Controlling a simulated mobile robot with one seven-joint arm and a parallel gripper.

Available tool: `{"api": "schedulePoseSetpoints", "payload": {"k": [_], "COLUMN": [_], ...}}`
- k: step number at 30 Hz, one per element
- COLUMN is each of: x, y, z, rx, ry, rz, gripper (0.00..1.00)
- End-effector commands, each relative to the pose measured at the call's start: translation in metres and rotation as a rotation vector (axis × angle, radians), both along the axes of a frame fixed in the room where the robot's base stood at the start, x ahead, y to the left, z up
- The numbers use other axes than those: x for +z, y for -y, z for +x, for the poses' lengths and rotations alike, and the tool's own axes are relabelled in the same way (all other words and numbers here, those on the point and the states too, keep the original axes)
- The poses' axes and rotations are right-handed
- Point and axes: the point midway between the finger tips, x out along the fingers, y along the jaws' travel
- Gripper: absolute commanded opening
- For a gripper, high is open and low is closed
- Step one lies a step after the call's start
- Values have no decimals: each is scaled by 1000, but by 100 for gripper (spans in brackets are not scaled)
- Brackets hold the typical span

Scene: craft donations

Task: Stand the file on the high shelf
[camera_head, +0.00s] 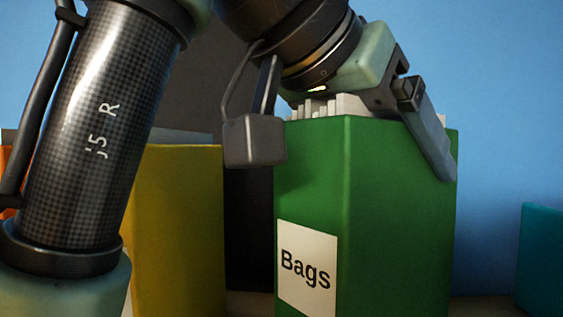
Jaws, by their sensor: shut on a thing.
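A green file (400,215) with a white "Bags" label (307,268) is upright in the middle of the head view. Pale papers (345,104) stick up out of its open top. My gripper (415,122) reaches down over the top of the file and is shut on it.
A yellow file (178,225) stands to the left, partly behind my arm, with an orange one (5,165) at the far left. A dark gap separates yellow and green. A teal object (541,260) is at the right edge, with clear space before it.

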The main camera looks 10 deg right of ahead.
Motion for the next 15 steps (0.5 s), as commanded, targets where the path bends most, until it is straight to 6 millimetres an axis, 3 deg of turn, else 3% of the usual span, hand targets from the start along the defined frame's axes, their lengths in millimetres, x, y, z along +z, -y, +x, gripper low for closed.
{"api": "schedulePoseSetpoints", "payload": {"k": [4, 15], "x": [-10, -14], "y": [0, 0], "z": [-1, -1], "rx": [-1, -1], "ry": [3, 3], "rz": [-4, -4], "gripper": [0, 0]}}
